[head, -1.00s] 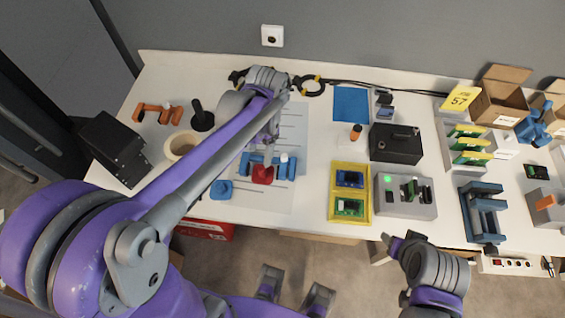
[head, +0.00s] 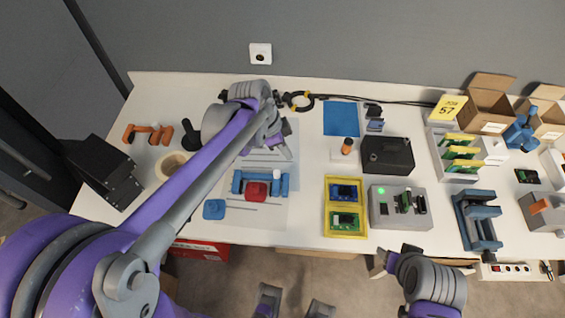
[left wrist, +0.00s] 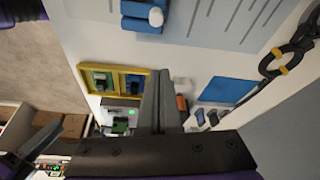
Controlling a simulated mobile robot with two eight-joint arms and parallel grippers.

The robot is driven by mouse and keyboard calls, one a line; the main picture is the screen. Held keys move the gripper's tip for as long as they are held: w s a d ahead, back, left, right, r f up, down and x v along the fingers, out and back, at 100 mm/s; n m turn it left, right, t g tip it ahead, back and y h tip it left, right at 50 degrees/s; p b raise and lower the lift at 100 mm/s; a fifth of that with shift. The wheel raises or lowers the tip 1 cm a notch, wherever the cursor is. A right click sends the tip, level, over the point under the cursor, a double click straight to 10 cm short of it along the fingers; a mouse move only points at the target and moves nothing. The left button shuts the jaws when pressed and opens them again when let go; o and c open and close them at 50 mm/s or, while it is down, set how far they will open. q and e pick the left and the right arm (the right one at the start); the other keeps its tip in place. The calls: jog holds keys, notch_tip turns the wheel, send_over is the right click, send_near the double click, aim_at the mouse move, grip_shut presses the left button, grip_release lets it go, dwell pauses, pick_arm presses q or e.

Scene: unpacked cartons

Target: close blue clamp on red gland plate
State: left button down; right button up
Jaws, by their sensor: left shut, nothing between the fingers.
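The blue clamp (head: 281,184) lies on the pale marked sheet in the left half of the table, with the red gland plate (head: 256,190) at its middle. In the left wrist view part of the blue clamp (left wrist: 140,22) shows at the top edge, with a white knob; the red plate is not seen there. My left gripper (head: 286,152) is above the sheet, behind the clamp and apart from it. Its fingers (left wrist: 160,95) are shut and empty. My right gripper (head: 380,262) is at the table's front edge, far right of the clamp; its jaw opening is unclear.
A separate blue piece (head: 214,209) lies front left of the clamp. A beige ring (head: 172,166) and a black-knobbed post (head: 190,138) stand to the left. A yellow tray (head: 346,234) with boards and a black box (head: 388,155) are to the right. Cables run along the back.

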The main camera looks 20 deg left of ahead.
aim_at(277, 170)
pick_arm(q)
jog(key=b+x, duration=0.1)
jog(key=x, duration=0.8)
jog(key=shift+f, duration=0.4)
jog(key=shift+s+a+r, duration=0.1)
jog(key=shift+s+a, duration=0.25)
jog(key=shift+a, duration=0.25)
jog(key=shift+s+a+r, duration=0.1)
jog(key=shift+s+a, duration=0.2)
jog(key=shift+a, duration=0.3)
jog(key=shift+s+a, duration=0.35)
jog(key=shift+a, duration=0.15)
jog(key=shift+s+a, duration=0.25)
jog(key=shift+a, duration=0.8)
